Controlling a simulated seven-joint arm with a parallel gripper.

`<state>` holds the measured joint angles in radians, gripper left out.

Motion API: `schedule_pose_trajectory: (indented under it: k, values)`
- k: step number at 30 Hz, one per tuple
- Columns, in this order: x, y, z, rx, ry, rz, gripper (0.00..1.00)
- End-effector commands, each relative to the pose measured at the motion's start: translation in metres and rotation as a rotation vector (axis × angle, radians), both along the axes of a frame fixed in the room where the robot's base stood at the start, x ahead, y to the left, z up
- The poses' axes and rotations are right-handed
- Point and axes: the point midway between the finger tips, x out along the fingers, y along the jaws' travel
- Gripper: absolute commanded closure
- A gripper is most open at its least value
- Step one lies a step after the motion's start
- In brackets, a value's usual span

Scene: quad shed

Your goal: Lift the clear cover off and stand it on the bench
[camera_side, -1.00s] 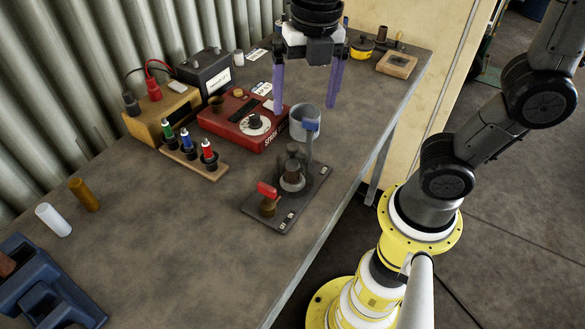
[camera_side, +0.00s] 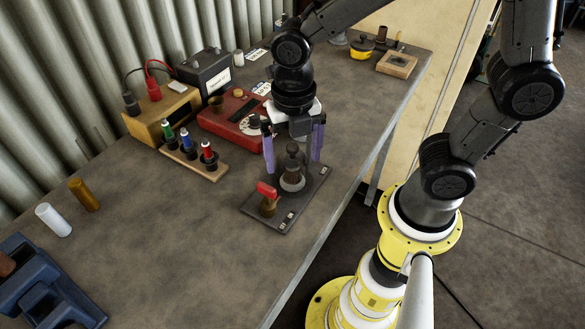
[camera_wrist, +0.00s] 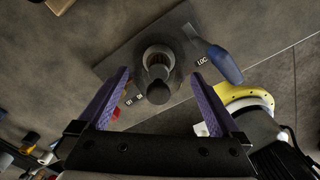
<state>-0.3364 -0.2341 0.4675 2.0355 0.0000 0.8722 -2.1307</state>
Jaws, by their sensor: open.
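What seems to be the clear cover (camera_side: 291,181), hard to make out as clear, stands upright on a dark plate (camera_side: 267,223) on the bench. It has a dark round knob on top. In the wrist view, the knob (camera_wrist: 157,92) shows between the two fingers, with the cover's round body (camera_wrist: 158,57) beyond it. My gripper (camera_side: 293,168) points down with its purple fingers open, one either side of the cover's upper part. The wrist view shows a gap between each finger of the gripper (camera_wrist: 161,76) and the knob.
A red-handled lever (camera_side: 267,189) stands at the plate's near end. A blue-handled lever (camera_wrist: 225,65) is close to the cover. A red box (camera_side: 222,122) and a block with coloured plugs (camera_side: 197,165) stand to the left. The bench (camera_side: 170,240) in front is clear.

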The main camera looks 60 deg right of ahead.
Motion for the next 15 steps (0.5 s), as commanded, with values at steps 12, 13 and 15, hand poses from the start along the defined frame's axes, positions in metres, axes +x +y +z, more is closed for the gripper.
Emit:
schedule_pose_trajectory:
  k: [12, 13, 15]
  values:
    - [0.001, 0.002, -0.037, -0.001, 0.001, 0.000, 0.00]
    - [0.001, 0.002, -0.037, -0.001, 0.001, 0.000, 0.00]
    - [0.001, 0.002, -0.037, -0.001, 0.001, 0.000, 0.00]
